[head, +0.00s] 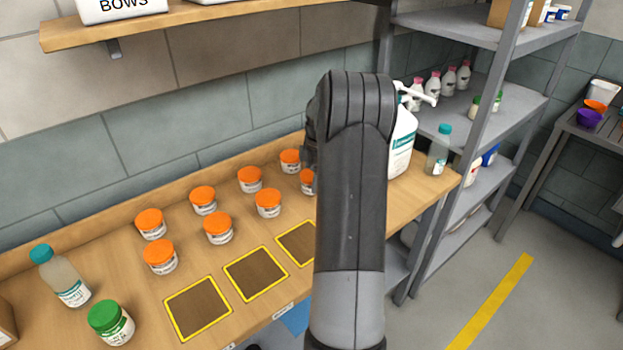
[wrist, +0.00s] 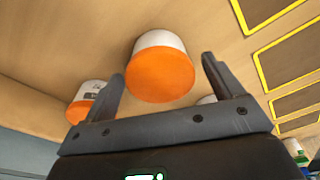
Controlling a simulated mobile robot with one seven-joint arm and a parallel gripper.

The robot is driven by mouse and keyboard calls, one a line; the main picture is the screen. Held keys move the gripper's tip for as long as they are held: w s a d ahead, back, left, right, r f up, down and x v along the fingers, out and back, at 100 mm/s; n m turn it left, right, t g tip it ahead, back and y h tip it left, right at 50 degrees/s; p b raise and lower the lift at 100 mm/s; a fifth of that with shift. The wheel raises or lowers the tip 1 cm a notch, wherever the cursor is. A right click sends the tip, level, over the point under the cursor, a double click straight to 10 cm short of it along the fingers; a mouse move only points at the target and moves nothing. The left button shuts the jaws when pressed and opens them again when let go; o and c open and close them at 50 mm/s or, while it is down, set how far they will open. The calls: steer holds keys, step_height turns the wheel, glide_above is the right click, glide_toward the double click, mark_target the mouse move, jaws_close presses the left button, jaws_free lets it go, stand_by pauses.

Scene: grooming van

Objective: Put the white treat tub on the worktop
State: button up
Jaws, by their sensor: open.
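Several white treat tubs with orange lids stand in two rows on the wooden worktop (head: 120,262). In the head view one tub (head: 268,203) is in the front row, and another tub (head: 307,182) is partly hidden by my arm. In the wrist view my gripper (wrist: 162,67) is open, with a white tub with an orange lid (wrist: 160,72) showing between its fingers. I see no finger clearly touching it. A second orange-lidded tub (wrist: 87,100) is by the left finger. My arm hides the gripper in the head view.
Yellow-outlined squares (head: 198,308) on the worktop's front part are empty where visible. A green-lidded jar (head: 111,323) and a teal-capped bottle (head: 62,277) stand at left. A white pump bottle (head: 403,142) is behind my arm. Grey shelving (head: 470,52) stands at right.

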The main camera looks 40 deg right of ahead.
step_height(320, 180, up, 10)
steer(key=d, duration=0.1)
steer(key=s+a+r+m+h, duration=0.1)
steer(key=a+r, duration=0.3)
steer(key=a, duration=0.2)
steer(key=s+a+r+m, duration=0.2)
steer(key=a+r, duration=0.2)
steer(key=a, duration=0.2)
steer(key=s+a+r+m+t+h, duration=0.1)
steer(key=s+a+r+m+t, duration=0.15)
steer(key=s+a, duration=0.55)
steer(key=s+a+r+m+t, duration=0.1)
steer(key=s+a+r+m, duration=0.15)
steer(key=s+a, duration=0.6)
steer(key=s+a+f+m+t, duration=0.1)
steer(key=s+a+f+m, duration=0.3)
steer(key=s+a, duration=0.3)
steer(key=shift+s+a+f+m+y, duration=0.3)
steer(key=shift+a+y, duration=0.1)
steer(key=shift+a, duration=0.15)
